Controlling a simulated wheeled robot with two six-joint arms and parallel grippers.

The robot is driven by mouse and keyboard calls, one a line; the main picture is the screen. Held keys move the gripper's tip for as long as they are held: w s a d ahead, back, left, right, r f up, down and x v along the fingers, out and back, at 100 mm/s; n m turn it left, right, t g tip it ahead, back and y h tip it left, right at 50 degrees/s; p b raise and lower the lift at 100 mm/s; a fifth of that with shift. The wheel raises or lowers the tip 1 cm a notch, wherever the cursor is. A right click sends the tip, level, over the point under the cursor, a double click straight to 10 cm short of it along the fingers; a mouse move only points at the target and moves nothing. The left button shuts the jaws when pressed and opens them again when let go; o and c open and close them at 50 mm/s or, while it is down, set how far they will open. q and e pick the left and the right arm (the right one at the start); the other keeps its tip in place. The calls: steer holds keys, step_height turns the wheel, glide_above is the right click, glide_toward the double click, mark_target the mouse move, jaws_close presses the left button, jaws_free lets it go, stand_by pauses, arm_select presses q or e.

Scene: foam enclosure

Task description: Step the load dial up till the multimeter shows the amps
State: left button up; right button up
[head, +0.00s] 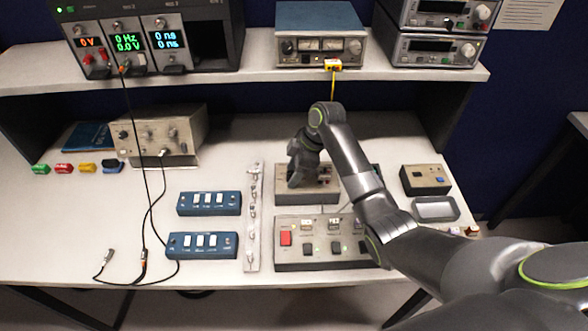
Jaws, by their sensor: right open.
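My right gripper (300,180) points down over a beige-topped box (318,197) in the middle of the bench. The gripper and forearm cover much of this box, so I cannot make out a load dial or whether the fingers touch one. The jaws are open, with the fingertips small and dark. A rack of display modules on the shelf at the upper left includes an orange readout, likely the multimeter (87,45), showing 0 V. Beside it a green readout (127,43) shows 0 Hz and 0.0 V. My left gripper is out of view.
A switch panel with a red button (286,238) lies in front of the box. Two blue switch boxes (209,204) and a narrow strip of connectors (253,215) lie left. Black cables (143,225) hang from the rack.

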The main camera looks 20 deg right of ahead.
steer(key=c, duration=1)
steer(key=shift+s+r+m+p, duration=0.1)
steer(key=shift+r+m+p, duration=0.15)
steer(key=shift+m+p, duration=0.65)
steer(key=m+t+p, duration=0.1)
steer(key=p, duration=0.1)
steer(key=m+h+p, duration=0.1)
steer(key=m+p, duration=0.1)
steer(key=p, duration=0.1)
steer(key=shift+s+a+t, duration=0.1)
steer(key=shift+t, duration=0.3)
steer(key=shift+m+t+p, duration=0.3)
steer(key=shift+m+p, duration=0.85)
steer(key=shift+m, duration=0.05)
arm_select(q)
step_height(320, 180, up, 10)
steer(key=p, duration=0.1)
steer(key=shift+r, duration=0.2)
arm_select(e)
steer(key=shift+f+m+h, duration=0.15)
steer(key=shift+m+h, duration=0.35)
steer(key=shift+m, duration=0.4)
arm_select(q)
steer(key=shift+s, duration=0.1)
arm_select(e)
steer(key=o, duration=1)
